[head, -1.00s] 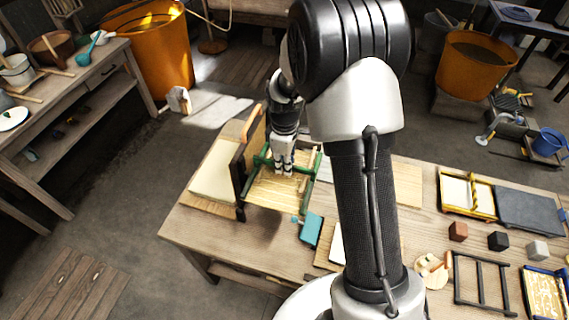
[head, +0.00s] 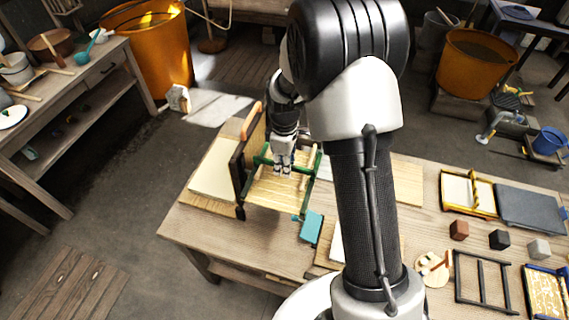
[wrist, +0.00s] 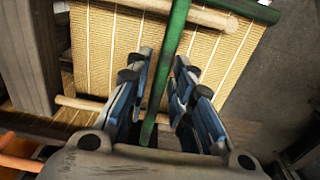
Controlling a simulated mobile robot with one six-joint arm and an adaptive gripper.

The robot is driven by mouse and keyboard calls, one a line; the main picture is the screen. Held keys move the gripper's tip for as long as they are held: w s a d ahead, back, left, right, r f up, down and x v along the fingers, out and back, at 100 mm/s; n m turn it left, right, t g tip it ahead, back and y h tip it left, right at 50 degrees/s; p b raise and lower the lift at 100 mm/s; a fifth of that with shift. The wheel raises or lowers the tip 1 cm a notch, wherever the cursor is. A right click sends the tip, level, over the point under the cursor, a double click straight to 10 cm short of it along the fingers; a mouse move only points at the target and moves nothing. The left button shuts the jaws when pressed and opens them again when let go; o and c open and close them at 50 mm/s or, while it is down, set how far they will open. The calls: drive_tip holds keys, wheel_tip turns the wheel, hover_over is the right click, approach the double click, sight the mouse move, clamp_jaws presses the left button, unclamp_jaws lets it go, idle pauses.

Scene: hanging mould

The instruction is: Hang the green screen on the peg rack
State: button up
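The green screen (head: 276,192) is a straw-coloured slatted mat with green bars. It lies at the peg rack, below my gripper. The peg rack (head: 236,172) is a dark upright board at the table's left part. In the wrist view its pale pegs (wrist: 80,103) cross the mat. My gripper (head: 283,170) is over the screen. In the wrist view a green bar (wrist: 168,60) runs between my two fingers (wrist: 163,85), with narrow gaps beside it, so they look open around it. Whether the pegs bear the screen's weight is unclear.
A pale slab (head: 213,172) lies left of the rack and a teal block (head: 311,227) in front. Small cubes (head: 499,239), a dark ladder frame (head: 482,282) and a yellow-framed mould (head: 468,193) are on the table's right. My arm hides the table's middle.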

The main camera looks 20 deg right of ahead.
drive_tip(key=shift+o, duration=0.9)
wheel_tip(320, 180, up, 12)
idle(0.3)
drive_tip(key=s+a+f+m+t+b, duration=0.1)
drive_tip(key=s+m+b, duration=0.4)
drive_tip(key=s, duration=0.8)
drive_tip(key=s+a+f+m+t+b, duration=0.2)
drive_tip(key=s+m+b, duration=0.3)
drive_tip(key=s+b, duration=0.5)
drive_tip(key=s+t, duration=0.1)
drive_tip(key=s, duration=0.2)
drive_tip(key=shift+a+f+m+t+b, duration=0.25)
drive_tip(key=shift+f+m+t+b, duration=0.05)
drive_tip(key=shift+f+m+b, duration=0.1)
